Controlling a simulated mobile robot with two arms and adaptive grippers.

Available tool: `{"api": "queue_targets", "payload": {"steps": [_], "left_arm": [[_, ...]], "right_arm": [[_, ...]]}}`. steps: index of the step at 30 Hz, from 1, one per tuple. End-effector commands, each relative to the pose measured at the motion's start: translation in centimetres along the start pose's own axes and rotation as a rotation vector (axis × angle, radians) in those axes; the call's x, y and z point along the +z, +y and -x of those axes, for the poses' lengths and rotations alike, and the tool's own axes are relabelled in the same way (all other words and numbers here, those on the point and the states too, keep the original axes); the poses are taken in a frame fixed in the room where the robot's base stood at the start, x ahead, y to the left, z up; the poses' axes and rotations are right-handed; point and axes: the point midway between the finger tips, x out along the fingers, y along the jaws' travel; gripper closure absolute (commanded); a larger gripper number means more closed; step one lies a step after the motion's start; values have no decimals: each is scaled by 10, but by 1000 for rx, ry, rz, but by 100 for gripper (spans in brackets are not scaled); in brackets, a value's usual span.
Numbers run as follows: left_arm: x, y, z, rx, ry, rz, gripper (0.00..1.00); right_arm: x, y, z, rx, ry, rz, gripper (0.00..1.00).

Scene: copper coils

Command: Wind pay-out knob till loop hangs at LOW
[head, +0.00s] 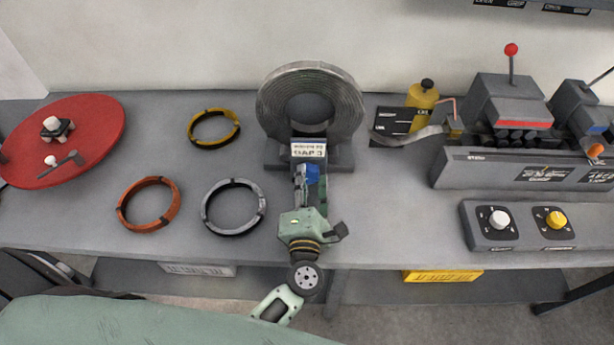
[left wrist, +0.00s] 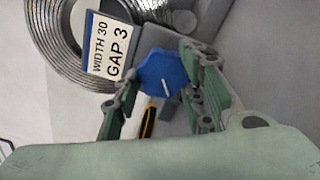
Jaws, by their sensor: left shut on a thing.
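The blue pay-out knob (head: 311,176) is low on the front of the coil stand. It shows closer, with a white line on its face, in the left wrist view (left wrist: 158,72). My left gripper (head: 310,190) reaches up from the bottom and is shut on the knob; its green fingers (left wrist: 162,92) stand on both sides of it. The wound strip coil (head: 275,108) stands upright above. A grey strip (head: 414,136) sags in a shallow curve just left of the feed machine, by a black panel (head: 393,115) with small marks I cannot read. My right gripper is not in view.
A card (left wrist: 108,46) reading WIDTH 30 GAP 3 is above the knob. Yellow, orange and grey rings (head: 233,207) and a red disc (head: 95,117) lie left. Right are a yellow cylinder (head: 421,98), lever machines (head: 507,100) and a two-knob box (head: 521,238).

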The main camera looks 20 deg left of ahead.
Motion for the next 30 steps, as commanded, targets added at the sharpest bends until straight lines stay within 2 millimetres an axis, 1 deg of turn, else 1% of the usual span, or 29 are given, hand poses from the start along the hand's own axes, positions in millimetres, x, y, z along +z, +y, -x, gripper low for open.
{"api": "queue_targets", "payload": {"steps": [1,12,21,30], "left_arm": [[4,7,-1,6,0,-44,88],[6,6,-2,8,-1,-382,88],[7,5,-2,10,-1,-580,88],[7,4,-2,12,-1,-671,88]], "right_arm": [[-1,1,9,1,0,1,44],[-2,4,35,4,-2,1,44],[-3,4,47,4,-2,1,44],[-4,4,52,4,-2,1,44]]}}
